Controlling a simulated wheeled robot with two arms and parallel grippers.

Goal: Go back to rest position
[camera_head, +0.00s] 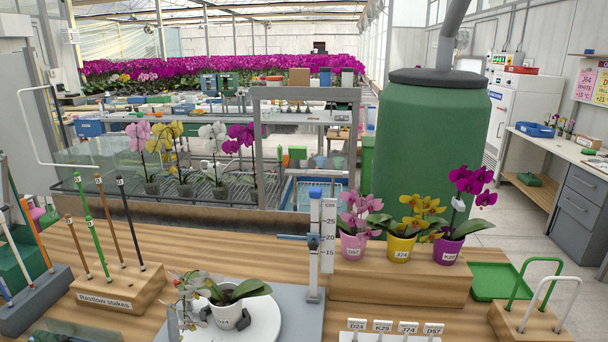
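Neither of my grippers shows in the head view, and I see no arm of mine over the bench. A white pot (228,317) with an orchid (238,292) stands upright on a round white plate (262,326) at the front of the wooden bench. Small dark parts sit beside the pot, too small to make out. A measuring post with a scale (328,236) and a blue top rises just behind and right of the plate.
A wooden block labelled "Restlow stakes" (119,298) holds several upright stakes at left. Three potted orchids stand on a wooden riser (400,281): pink (353,246), yellow (400,249) and purple (447,251). A green tray (494,279), hoop stand (524,325) and label rack (392,337) are at right and front.

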